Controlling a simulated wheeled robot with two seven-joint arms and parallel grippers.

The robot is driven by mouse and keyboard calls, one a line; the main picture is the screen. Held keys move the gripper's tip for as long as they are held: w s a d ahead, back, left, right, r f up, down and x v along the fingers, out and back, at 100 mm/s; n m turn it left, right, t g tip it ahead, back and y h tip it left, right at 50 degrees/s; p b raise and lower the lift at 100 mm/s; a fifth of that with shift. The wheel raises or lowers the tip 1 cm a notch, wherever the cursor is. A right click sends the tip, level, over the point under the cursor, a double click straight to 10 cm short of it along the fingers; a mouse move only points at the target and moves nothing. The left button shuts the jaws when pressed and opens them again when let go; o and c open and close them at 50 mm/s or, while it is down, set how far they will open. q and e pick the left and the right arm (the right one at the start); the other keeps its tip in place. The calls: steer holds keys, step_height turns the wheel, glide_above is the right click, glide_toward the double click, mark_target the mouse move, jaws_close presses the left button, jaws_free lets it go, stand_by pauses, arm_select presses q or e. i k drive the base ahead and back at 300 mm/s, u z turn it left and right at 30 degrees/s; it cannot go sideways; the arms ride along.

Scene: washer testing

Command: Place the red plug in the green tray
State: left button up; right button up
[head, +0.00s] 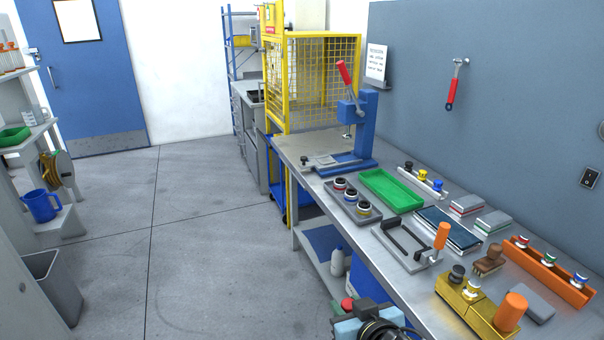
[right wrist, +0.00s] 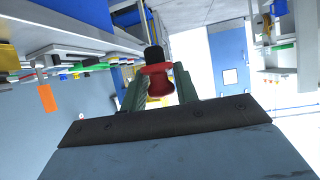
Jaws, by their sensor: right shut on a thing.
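The green tray (head: 404,191) lies empty on the workbench, between the dark grey holder with plugs and the wall. My right gripper (head: 350,309) is at the bottom of the head view, in front of the bench edge and well short of the tray. It is shut on the red plug (head: 347,303). In the right wrist view the red plug (right wrist: 158,83), with a black end, sits between the two greenish fingers of the right gripper (right wrist: 160,88). My left gripper is not in view.
A dark grey holder (head: 339,201) with several plugs stands beside the tray. A blue press (head: 358,130) stands behind it. A black frame (head: 388,249), brass block (head: 455,299) and orange rack (head: 545,268) crowd the near bench.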

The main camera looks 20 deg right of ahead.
mark_target(380, 184)
steer(key=u, duration=0.35)
steer(key=i, duration=1.7)
steer(key=z, duration=0.4)
steer(key=i, duration=1.35)
steer(key=z, duration=1.65)
steer(key=i, duration=0.65)
steer(key=z, duration=0.65)
